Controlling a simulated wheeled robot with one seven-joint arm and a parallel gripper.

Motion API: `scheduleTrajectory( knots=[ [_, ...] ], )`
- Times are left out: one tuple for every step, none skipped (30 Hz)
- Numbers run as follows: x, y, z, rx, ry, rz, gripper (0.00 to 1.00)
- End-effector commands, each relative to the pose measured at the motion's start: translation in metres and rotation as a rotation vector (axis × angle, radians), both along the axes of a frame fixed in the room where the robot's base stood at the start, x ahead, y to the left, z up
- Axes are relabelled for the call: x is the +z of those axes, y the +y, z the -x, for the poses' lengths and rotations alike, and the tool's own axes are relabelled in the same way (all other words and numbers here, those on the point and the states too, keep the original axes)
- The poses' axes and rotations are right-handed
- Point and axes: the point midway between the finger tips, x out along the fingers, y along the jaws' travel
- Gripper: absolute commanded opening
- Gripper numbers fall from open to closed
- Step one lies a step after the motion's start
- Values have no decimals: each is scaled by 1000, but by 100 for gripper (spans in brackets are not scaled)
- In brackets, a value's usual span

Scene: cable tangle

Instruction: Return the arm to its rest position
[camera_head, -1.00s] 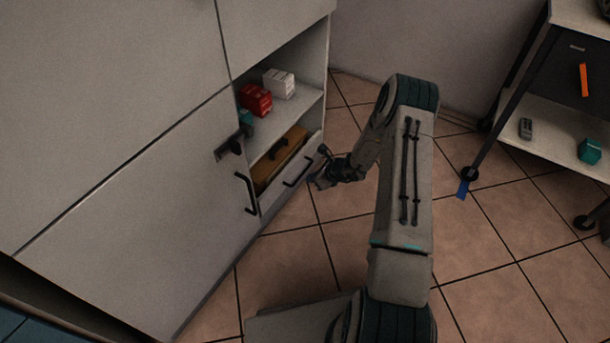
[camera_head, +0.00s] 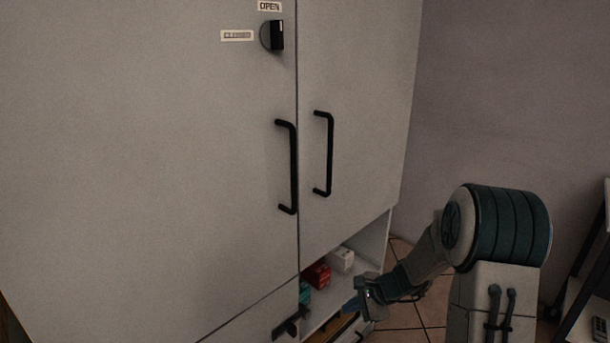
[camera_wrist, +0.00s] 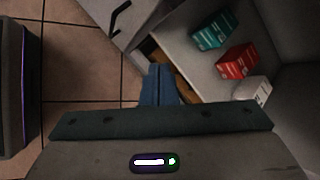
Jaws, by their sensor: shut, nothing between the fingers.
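My gripper (camera_head: 356,301) is in front of the open lower compartment of the cabinet, at the lower right of the head view. In the wrist view its blue fingertips (camera_wrist: 158,84) are together with nothing between them. My arm is bent, with its elbow high at the right of the head view. Beyond the fingers are a teal box (camera_wrist: 213,31), a red box (camera_wrist: 237,63) and a white box (camera_wrist: 253,91) on the shelf.
The tall grey cabinet (camera_head: 160,150) fills the left, with two upper door handles (camera_head: 289,166) and a knob (camera_head: 272,36). A latch (camera_head: 290,324) is lower down. A dark-legged cart (camera_head: 590,290) stands at the right edge. Tiled floor (camera_wrist: 85,60) shows between.

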Motion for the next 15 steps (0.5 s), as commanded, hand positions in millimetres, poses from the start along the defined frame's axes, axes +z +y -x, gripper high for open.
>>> scheduleTrajectory(
  knots=[
    [42, 5, 11, 69, -31, 38, 0],
    [57, 8, 18, 110, -45, 61, 0],
    [77, 10, 28, 160, -64, 91, 0],
    [91, 12, 36, 201, -77, 113, 0],
    [106, 14, 43, 242, -90, 137, 0],
    [124, 15, 54, 293, -108, 168, 0],
    [137, 16, 62, 331, -120, 191, 0],
    [151, 17, 70, 370, -132, 216, 0],
    [168, 18, 81, 420, -149, 247, 0],
    [181, 18, 89, 456, -160, 271, 0],
    [193, 18, 97, 492, -172, 297, 0],
    [210, 18, 109, 541, -186, 330, 0],
    [222, 18, 117, 576, -196, 355, 0],
    [233, 17, 126, 612, -207, 380, 0],
    [249, 16, 137, 659, -221, 415, 0]
  ],
)
